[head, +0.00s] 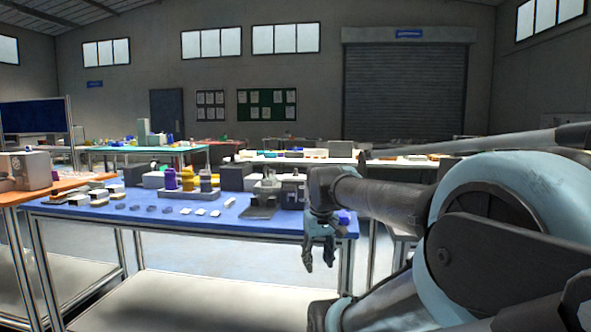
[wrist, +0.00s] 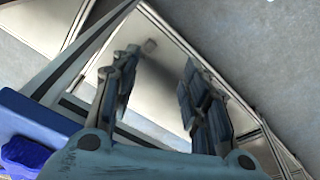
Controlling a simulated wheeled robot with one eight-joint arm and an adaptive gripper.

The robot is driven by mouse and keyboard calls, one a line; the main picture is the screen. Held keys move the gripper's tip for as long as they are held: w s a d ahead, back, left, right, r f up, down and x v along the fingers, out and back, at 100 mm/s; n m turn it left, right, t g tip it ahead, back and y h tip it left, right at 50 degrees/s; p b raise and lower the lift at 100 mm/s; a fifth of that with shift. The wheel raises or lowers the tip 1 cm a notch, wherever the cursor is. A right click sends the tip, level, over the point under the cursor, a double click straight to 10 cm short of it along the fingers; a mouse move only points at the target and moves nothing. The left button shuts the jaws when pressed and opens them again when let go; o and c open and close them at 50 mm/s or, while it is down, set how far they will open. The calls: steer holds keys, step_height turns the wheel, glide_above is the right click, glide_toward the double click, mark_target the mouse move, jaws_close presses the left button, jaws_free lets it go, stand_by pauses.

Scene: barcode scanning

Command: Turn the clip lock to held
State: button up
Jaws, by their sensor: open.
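My gripper (head: 319,260) hangs with its fingers down at the right end of the blue-topped table (head: 285,226), on the near side of its front edge. In the wrist view my gripper (wrist: 160,65) is open, with nothing between its fingers. A small blue-violet object (head: 345,217) lies at the table's right end, just behind the gripper. A similar blue object (wrist: 25,152) shows at the lower left of the wrist view. I cannot make out the clip lock or its setting; the table's objects are too small, and my wrist hides part of the right end.
Purple and yellow bottles (head: 170,179), a dark grey stand (head: 262,205) and several small flat pieces stand or lie on the blue table. An orange-topped table (head: 20,194) is at the left. The white lower shelf (head: 200,297) looks bare.

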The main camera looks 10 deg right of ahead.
steer(key=w+r+n+g, duration=0.1)
steer(key=w+r+n, duration=0.2)
steer(key=w+r, duration=0.8)
steer(key=w+r+n, duration=0.3)
steer(key=w+r, duration=0.6)
steer(key=r, duration=0.5)
steer(key=n+g, duration=0.1)
steer(key=n, duration=0.5)
glide_toward(296, 172)
steer(key=f, duration=0.2)
steer(key=w+f, duration=0.1)
steer(key=f, duration=0.4)
steer(key=shift+w+f, duration=0.25)
steer(key=shift+f, duration=0.1)
jaws_close()
